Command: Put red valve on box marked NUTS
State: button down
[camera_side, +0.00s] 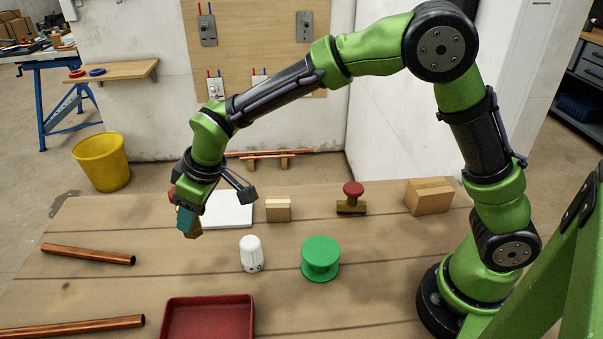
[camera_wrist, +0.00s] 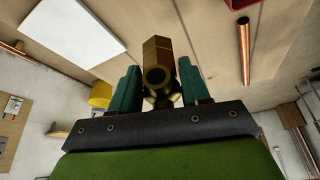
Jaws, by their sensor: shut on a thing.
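My gripper (camera_side: 184,212) is raised over the left part of the table, shut on a brass valve body. In the wrist view the brass valve (camera_wrist: 158,72) sits between the two teal fingers, its round open end facing the camera. In the side view a small red patch (camera_side: 171,194) shows beside the fingers; I cannot tell for sure that it is the held valve's handle. Another red-topped valve (camera_side: 353,189) stands on the table at the back. A small box (camera_side: 278,210) and a larger cardboard box (camera_side: 430,197) stand at the back; no lettering is readable on either.
A white panel (camera_side: 228,210) lies behind my gripper. A red tray (camera_side: 209,300) is at the front. Copper pipes (camera_side: 88,255) lie at left. The front right of the table is clear.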

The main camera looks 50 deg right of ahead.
jog(key=s+d+m+h, duration=0.2)
jog(key=d+m, duration=0.4)
jog(key=d, duration=1)
jog(key=s+d+m+h, duration=0.25)
jog(key=d+m, duration=0.35)
jog(key=d, duration=1)
jog(key=s+d+r+m+g+h, duration=0.2)
jog(key=s+d+r+m+g, duration=0.15)
jog(key=s+d+m, duration=0.55)
jog(key=m+g+y, duration=0.1)
jog(key=m+g, duration=0.3)
jog(key=m, duration=0.8)
send_over(429, 186)
jog(key=shift+d+f, duration=0.1)
jog(key=shift+f, duration=2.65)
jog(key=c, duration=0.5)
grip_release()
jog(key=shift+f, duration=0.15)
